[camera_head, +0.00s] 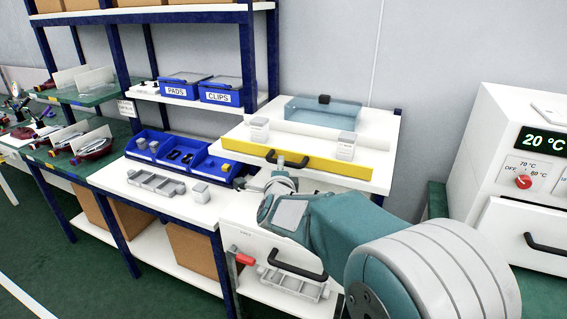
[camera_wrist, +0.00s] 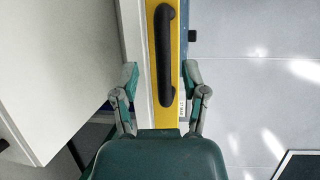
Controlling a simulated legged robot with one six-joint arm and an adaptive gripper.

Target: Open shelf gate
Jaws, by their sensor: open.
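The shelf gate is a yellow bar (camera_head: 335,165) along the front edge of a white shelf (camera_head: 377,176), with a black handle (camera_head: 288,160) on its face. In the wrist view the yellow gate (camera_wrist: 155,100) runs upright, and its black handle (camera_wrist: 166,58) lies between the fingers. My gripper (camera_wrist: 160,73) is open, with one finger on each side of the gate and handle. I see no contact with the handle. In the head view my gripper (camera_head: 279,183) is just below the handle, partly hidden by my wrist.
On the shelf behind the gate are two small grey boxes (camera_head: 346,147) (camera_head: 260,130) and a clear blue bin (camera_head: 322,112). Below is a white drawer front with a black handle (camera_head: 297,264). A bench with blue bins (camera_head: 183,158) stands left, a white oven (camera_head: 520,190) right.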

